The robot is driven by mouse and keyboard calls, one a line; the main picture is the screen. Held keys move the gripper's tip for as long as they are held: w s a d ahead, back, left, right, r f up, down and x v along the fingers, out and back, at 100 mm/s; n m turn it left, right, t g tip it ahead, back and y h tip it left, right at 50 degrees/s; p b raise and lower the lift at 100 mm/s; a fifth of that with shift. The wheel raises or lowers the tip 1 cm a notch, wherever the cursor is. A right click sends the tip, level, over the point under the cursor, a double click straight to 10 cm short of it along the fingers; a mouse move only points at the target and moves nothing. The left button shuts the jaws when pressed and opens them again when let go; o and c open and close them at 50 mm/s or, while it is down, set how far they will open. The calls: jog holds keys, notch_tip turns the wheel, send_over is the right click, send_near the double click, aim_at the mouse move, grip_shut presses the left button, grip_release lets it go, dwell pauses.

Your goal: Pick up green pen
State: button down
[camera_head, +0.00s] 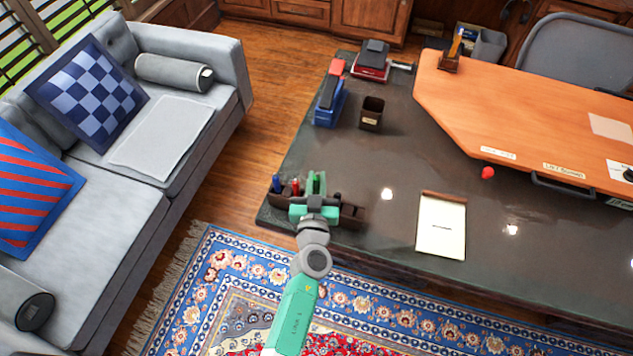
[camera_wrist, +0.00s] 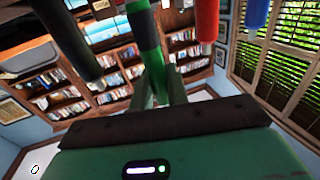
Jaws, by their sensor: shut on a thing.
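The green pen (camera_head: 316,182) stands upright in the brown pen holder (camera_head: 352,214) near the desk's front left corner. My gripper (camera_head: 315,190) is shut on the green pen, with its green fingers on either side of it. In the wrist view the green pen (camera_wrist: 143,28) rises between the fingers (camera_wrist: 155,82). The pen's lower part is hidden, so I cannot tell whether it still touches the holder.
A red pen (camera_head: 295,187) and a blue pen (camera_head: 276,184) stand close to the left. A dark pen (camera_wrist: 65,32) also shows in the wrist view. A notepad (camera_head: 441,226) lies to the right. Bare desk extends behind the holder.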

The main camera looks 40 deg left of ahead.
notch_tip(320, 180, up, 22)
jog(key=p, duration=1.8)
jog(key=shift+r+p, duration=0.25)
jog(key=shift+p, duration=0.1)
